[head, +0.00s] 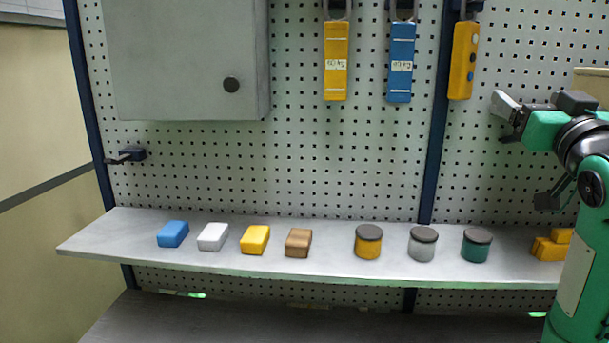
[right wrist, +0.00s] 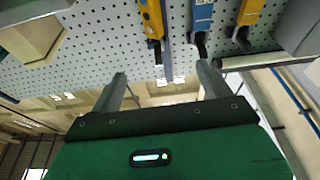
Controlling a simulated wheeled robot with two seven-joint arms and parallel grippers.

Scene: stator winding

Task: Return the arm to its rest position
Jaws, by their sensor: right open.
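My right gripper (head: 506,118) is at the right of the head view, raised in front of the pegboard and above the shelf, on my green arm. In the right wrist view its two fingers (right wrist: 163,82) stand apart with nothing between them. It touches none of the shelf items. My left gripper is in neither view.
A shelf (head: 330,257) carries blue (head: 173,234), white (head: 213,236), yellow (head: 255,239) and brown (head: 298,242) blocks, three lidded jars (head: 422,246) and yellow pieces (head: 551,246). Yellow and blue tools (head: 400,65) hang above. A grey cabinet (head: 180,60) is upper left.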

